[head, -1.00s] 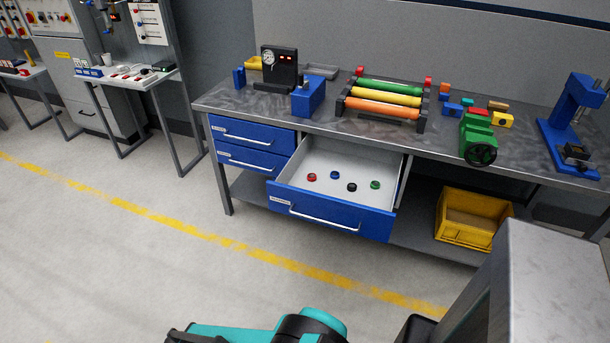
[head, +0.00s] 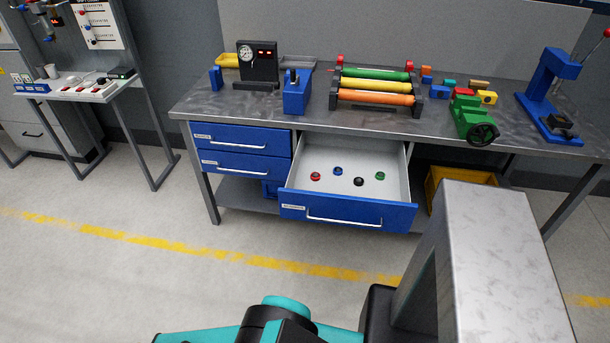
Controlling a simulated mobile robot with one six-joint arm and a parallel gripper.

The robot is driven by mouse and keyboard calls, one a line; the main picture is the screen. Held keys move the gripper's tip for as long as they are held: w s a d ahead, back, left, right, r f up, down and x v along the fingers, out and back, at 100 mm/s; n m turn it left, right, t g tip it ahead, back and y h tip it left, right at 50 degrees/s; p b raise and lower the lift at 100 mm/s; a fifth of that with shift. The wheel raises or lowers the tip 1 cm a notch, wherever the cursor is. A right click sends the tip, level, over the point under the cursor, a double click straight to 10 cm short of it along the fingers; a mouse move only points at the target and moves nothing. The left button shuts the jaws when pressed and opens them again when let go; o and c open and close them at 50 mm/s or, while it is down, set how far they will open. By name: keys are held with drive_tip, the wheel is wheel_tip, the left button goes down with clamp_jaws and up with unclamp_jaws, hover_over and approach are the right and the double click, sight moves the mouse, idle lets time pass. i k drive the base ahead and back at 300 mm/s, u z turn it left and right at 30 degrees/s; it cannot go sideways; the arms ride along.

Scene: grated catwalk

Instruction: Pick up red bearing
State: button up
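The red bearing (head: 315,176) is a small round ring lying in the open drawer (head: 350,210) of the workbench, at the left of several bearings. A blue bearing (head: 337,171), a black bearing (head: 359,181) and a green bearing (head: 380,176) lie to its right, apart from it. My teal and black arm shows at the bottom of the head view, well short of the drawer. My gripper is not in view.
The workbench top (head: 310,115) holds a gauge unit (head: 258,65), colored rollers (head: 375,86), a green vise (head: 472,118) and a blue press (head: 548,90). A yellow bin (head: 440,180) sits below. The floor before the drawer is clear.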

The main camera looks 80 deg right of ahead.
sight(315, 177)
drive_tip(key=u, duration=0.05)
drive_tip(key=i, duration=0.75)
drive_tip(key=z, duration=4.8)
drive_tip(key=i, duration=0.1)
drive_tip(key=u, duration=3.15)
drive_tip(key=i, duration=0.6)
drive_tip(key=z, duration=0.05)
drive_tip(key=k, duration=0.25)
drive_tip(key=z, duration=0.05)
